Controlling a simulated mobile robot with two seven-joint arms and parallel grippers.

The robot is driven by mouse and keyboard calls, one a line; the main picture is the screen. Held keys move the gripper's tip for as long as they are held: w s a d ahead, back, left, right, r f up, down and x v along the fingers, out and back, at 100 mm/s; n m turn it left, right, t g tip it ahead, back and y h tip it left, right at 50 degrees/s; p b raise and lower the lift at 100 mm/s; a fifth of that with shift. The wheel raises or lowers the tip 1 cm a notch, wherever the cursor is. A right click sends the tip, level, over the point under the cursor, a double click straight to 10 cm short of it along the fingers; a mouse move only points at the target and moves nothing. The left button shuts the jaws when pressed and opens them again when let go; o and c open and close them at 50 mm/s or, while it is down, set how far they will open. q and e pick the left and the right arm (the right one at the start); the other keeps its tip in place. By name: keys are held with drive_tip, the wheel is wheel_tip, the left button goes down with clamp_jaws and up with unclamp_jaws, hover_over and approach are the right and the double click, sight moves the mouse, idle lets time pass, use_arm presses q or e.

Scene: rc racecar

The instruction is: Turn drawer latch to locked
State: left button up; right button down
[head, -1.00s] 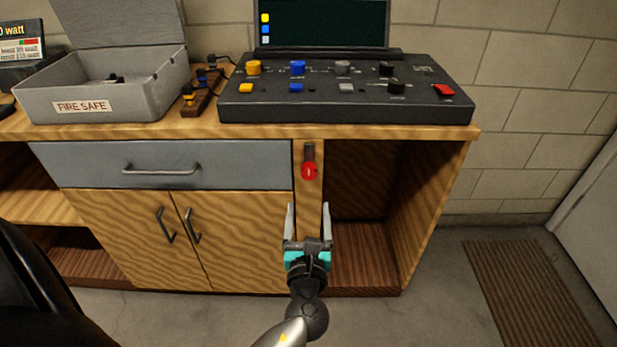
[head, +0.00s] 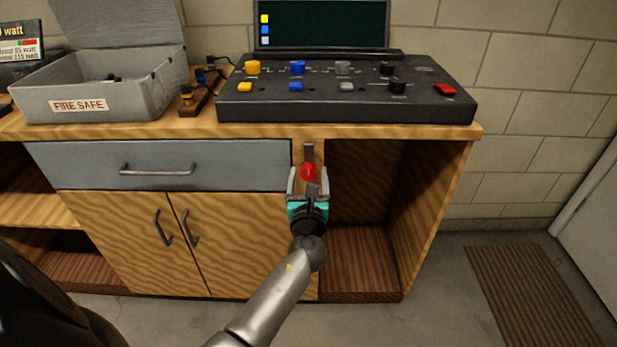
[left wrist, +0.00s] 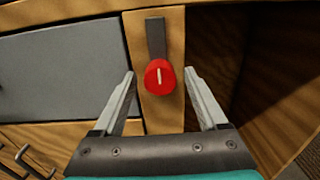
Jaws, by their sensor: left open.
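The drawer latch has a red round knob (head: 308,172) and a dark bar (head: 308,152) pointing up from it, on the narrow wooden post right of the grey drawer (head: 80,165). In the left wrist view the red knob (left wrist: 160,77) bears a white line, close to upright. The drawer looks closed. My left gripper (head: 308,178) is open in front of the post. In the left wrist view its two fingers (left wrist: 160,85) stand apart on either side of the knob, with gaps, and nothing is between them in grip. My right gripper is not in view.
Right of the post is an open dark compartment (head: 365,190). Below the drawer are two cabinet doors (head: 120,240) with handles. On the countertop (head: 400,131) stand a control console (head: 340,114) and an open grey fire safe box (head: 130,100).

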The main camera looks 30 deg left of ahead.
use_arm(q)
clamp_jaws()
idle(0.5)
